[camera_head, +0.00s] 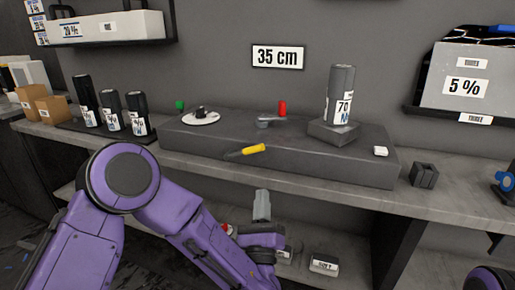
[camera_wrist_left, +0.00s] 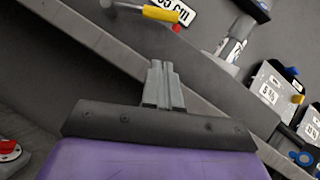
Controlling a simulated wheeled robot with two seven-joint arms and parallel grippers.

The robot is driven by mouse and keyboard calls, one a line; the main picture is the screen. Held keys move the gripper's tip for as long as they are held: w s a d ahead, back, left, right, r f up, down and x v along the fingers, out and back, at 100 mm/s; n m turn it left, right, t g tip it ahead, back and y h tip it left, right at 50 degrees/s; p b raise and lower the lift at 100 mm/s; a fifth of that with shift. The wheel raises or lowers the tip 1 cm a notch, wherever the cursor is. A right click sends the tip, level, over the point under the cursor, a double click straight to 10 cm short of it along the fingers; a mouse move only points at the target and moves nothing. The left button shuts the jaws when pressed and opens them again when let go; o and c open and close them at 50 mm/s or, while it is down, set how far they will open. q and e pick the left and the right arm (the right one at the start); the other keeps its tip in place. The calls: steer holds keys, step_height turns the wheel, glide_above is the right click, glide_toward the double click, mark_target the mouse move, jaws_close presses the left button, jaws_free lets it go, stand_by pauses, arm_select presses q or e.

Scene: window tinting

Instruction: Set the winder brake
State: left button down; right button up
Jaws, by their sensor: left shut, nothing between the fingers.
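A dark grey winder bench block (camera_head: 330,165) sits on the worktop. A lever with a yellow handle (camera_head: 253,149) sticks out at its front edge; the yellow handle also shows at the top of the left wrist view (camera_wrist_left: 161,14). A red upright piece (camera_head: 282,107) stands behind it, beside a grey crank-like part (camera_head: 264,123). A roll marked 70 (camera_head: 341,95) stands on a small block at the right. My left gripper (camera_head: 262,194) is shut and empty, below and in front of the yellow handle and apart from it. My right gripper is out of view.
A white plate (camera_head: 201,118) and a green knob (camera_head: 180,105) are at the block's left. Several dark rolls (camera_head: 111,110) stand further left. A dark holder (camera_head: 424,175) is on the worktop's right. The worktop's front edge (camera_head: 215,170) lies behind my left gripper; a lower shelf holds small boxes (camera_head: 324,265).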

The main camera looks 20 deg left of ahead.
mark_target(262, 178)
arm_select(q)
steer(key=p+x, duration=0.2)
steer(key=x, duration=0.3)
steer(key=shift+w+a+r, duration=0.15)
steer(key=shift+w+r, duration=0.1)
steer(key=shift+r, duration=0.1)
steer(key=r, duration=0.1)
steer(key=a+r+p, duration=0.1)
steer(key=r, duration=0.1)
steer(key=shift+w+a, duration=0.2)
steer(key=shift+w, duration=0.1)
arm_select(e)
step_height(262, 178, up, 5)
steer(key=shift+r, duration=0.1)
arm_select(q)
steer(key=shift+d+r, duration=0.1)
steer(key=shift+r+n+y, duration=0.2)
steer(key=shift+n+y, duration=0.2)
steer(key=shift+n, duration=0.2)
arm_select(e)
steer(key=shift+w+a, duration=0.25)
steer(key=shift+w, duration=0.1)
